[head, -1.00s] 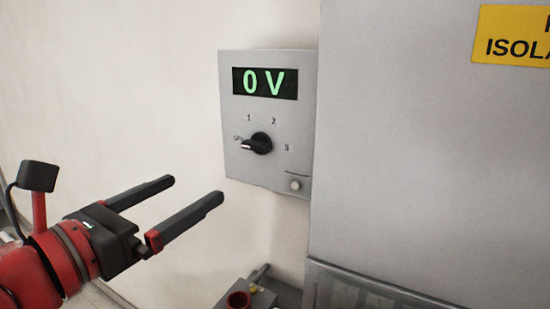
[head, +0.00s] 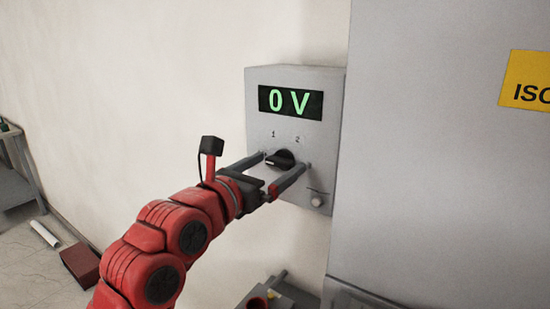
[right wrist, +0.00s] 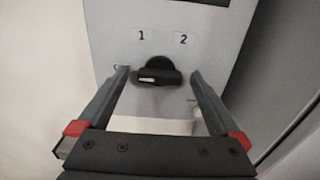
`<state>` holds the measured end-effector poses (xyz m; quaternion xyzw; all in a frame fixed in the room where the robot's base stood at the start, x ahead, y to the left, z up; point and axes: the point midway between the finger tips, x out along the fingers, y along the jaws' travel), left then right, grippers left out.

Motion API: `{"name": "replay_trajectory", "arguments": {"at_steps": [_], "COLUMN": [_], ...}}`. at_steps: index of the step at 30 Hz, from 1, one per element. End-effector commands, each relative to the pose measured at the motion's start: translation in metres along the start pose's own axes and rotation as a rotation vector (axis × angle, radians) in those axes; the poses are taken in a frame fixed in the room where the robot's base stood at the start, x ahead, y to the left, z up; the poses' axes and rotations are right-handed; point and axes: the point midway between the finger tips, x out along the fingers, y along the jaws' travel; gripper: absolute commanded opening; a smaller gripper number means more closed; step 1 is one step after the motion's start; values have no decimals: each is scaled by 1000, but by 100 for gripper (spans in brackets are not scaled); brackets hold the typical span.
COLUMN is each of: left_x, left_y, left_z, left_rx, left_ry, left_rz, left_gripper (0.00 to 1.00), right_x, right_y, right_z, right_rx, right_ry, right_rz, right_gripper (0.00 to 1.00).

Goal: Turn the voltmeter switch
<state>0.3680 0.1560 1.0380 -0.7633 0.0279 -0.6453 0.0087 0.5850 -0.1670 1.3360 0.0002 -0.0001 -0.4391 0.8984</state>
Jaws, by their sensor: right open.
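The voltmeter (head: 258,135) is a grey box on the wall with a green "0 V" display (head: 290,103). Its black rotary switch (head: 281,159) sits below the labels 1 and 2. My right gripper (head: 285,164) is open, with one finger on each side of the switch. In the right wrist view the switch (right wrist: 158,74) lies between the two fingertips (right wrist: 160,72), with a gap on both sides. Its handle lies roughly crosswise, with a white mark towards the left. The labels left and right of the switch are mostly hidden by the fingers. My left gripper is not in view.
A large grey cabinet (head: 430,180) with a yellow sign (head: 526,80) stands close to the right of the voltmeter. A small round knob (head: 317,201) is at the voltmeter's lower right. A dark red box (head: 82,262) lies on the floor at the left.

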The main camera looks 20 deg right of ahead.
Motion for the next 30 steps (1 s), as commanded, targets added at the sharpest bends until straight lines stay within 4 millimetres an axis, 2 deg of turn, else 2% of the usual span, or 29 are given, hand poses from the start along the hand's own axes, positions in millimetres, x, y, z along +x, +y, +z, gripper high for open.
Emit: {"name": "replay_trajectory", "arguments": {"at_steps": [3, 11, 25, 26, 30], "left_x": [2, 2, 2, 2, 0], "left_y": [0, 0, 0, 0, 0], "left_z": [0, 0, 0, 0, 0], "left_rx": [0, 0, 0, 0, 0], "left_ry": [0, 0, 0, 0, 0], "left_rz": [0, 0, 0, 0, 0], "left_gripper": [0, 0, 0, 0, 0], "right_x": [6, 7, 7, 7, 7], "right_y": [0, 0, 0, 0, 0], "right_z": [0, 0, 0, 0, -1], "right_rx": [0, 0, 0, 0, 6], "right_ry": [0, 0, 1, 1, 0], "right_rz": [0, 1, 1, 1, 1], "right_gripper": [100, 100, 17, 14, 14]}}
